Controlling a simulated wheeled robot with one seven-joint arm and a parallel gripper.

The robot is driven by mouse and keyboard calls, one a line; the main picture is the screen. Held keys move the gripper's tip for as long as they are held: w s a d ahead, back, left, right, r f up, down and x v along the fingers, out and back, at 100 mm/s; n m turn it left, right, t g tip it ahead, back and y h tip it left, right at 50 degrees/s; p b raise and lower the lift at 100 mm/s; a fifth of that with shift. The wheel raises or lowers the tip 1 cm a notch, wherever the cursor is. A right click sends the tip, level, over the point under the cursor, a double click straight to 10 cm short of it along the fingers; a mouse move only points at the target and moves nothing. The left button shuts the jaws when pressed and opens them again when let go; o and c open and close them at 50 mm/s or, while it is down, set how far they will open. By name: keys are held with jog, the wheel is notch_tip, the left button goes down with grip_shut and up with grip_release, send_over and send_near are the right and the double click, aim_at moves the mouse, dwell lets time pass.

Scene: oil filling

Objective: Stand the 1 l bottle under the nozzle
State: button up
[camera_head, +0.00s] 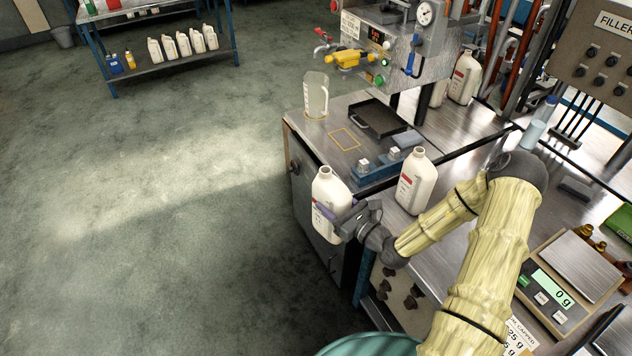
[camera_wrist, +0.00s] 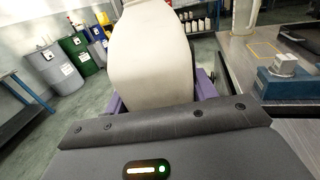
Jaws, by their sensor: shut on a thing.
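A white bottle (camera_head: 327,193) with a red and white label and no cap is held upright by my gripper (camera_head: 338,212) at the left edge of the bench. Its pale body fills the middle of the wrist view (camera_wrist: 150,55), between the purple fingers. My gripper is shut on it. The nozzle, on a yellow-handled valve (camera_head: 350,60) of the filling machine, is further back. A yellow square (camera_head: 345,139) is marked on the steel top below and in front of it. No bottle stands on that square.
A second white bottle (camera_head: 416,182) stands right of the held one. A blue fixture (camera_head: 380,168) lies between them and the square. A clear jug (camera_head: 315,95) stands left of the square, and a black tray (camera_head: 378,118) right of it. A scale (camera_head: 568,282) is at right.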

jog(key=s+d+f+m+t+h, duration=0.2)
jog(key=s+d+f+m+h, duration=0.1)
jog(key=f, duration=0.4)
jog(key=s+d+f+m+t+h, duration=0.2)
jog(key=s+d+f+m+h, duration=0.1)
jog(key=f+h, duration=0.4)
jog(key=shift+d+f+m+h, duration=0.35)
jog(key=shift+d+m+h, duration=0.4)
jog(key=shift+m, duration=0.15)
jog(key=shift+w, duration=0.15)
